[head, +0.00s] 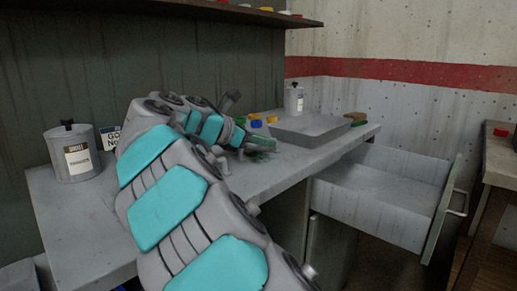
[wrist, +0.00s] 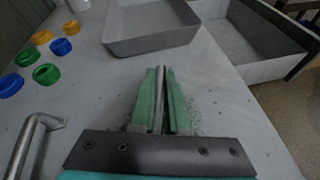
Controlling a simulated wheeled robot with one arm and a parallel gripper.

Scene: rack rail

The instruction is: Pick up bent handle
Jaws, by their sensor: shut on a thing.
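A bent grey metal handle (wrist: 32,143) shows at the lower left of the wrist view, left of my fingers. Its lower end runs out of the frame. My gripper (wrist: 161,98) has green fingers that are shut on a thin grey bar (wrist: 161,85) standing between them. The mount hides the near part of this bar, and I cannot tell whether it joins the bent handle. In the head view my gripper (head: 258,146) is low over the bench top, beyond my arm, and what it holds is too small to make out.
A grey tray (head: 308,137) stands on the bench (head: 240,182) ahead, beside blue, yellow and green rings (wrist: 47,74). An open drawer (head: 385,205) juts out at the right. A labelled canister (head: 78,160) stands at the left, another (head: 294,100) behind the tray.

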